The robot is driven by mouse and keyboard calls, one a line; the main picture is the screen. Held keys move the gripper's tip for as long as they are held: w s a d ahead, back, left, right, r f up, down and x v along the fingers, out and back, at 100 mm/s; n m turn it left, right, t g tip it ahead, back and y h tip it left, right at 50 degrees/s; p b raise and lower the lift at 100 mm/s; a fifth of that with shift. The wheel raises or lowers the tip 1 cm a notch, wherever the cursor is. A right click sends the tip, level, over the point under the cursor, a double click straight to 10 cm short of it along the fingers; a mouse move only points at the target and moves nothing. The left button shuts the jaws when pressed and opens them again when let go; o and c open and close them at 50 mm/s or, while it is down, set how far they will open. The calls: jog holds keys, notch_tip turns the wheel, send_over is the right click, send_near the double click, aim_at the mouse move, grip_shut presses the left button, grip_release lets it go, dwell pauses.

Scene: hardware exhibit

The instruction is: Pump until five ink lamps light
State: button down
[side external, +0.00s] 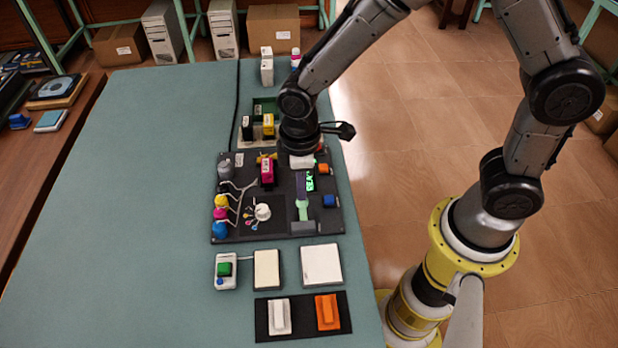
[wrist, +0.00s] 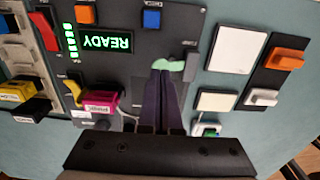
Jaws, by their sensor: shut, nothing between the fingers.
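My gripper (wrist: 163,70) is shut and empty, its two dark fingers side by side. In the side external view its fingers (side external: 302,188) point down at the dark board (side external: 279,231). Their tips are at a pale green lever (wrist: 172,65) beside a grey block (wrist: 191,63); the lever also shows in the side external view (side external: 303,212). I cannot tell whether they touch. The display (wrist: 107,42) reads READY, upside down in the wrist view. Several green lamps (wrist: 70,42) are lit in a column beside it. The fingers and hand hide part of the board.
A magenta cartridge (side external: 267,173) sits on the board near a yellow lever (wrist: 74,92). Yellow, pink and blue (side external: 220,230) ink bottles line its left side. An orange button (wrist: 86,15) and a blue button (wrist: 152,18) are nearby. White pads (side external: 321,265) and a switch panel (side external: 303,331) lie in front.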

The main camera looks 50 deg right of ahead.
dwell(0.3)
notch_tip(320, 180, up, 7)
dwell(0.8)
jog(key=s+d+r+m+t, duration=0.5)
jog(key=s+d+r+m, duration=0.4)
jog(key=s+d+r, duration=0.4)
jog(key=shift+s+d+t, duration=0.3)
jog(key=shift+s+d, duration=0.1)
jog(key=shift+s, duration=0.65)
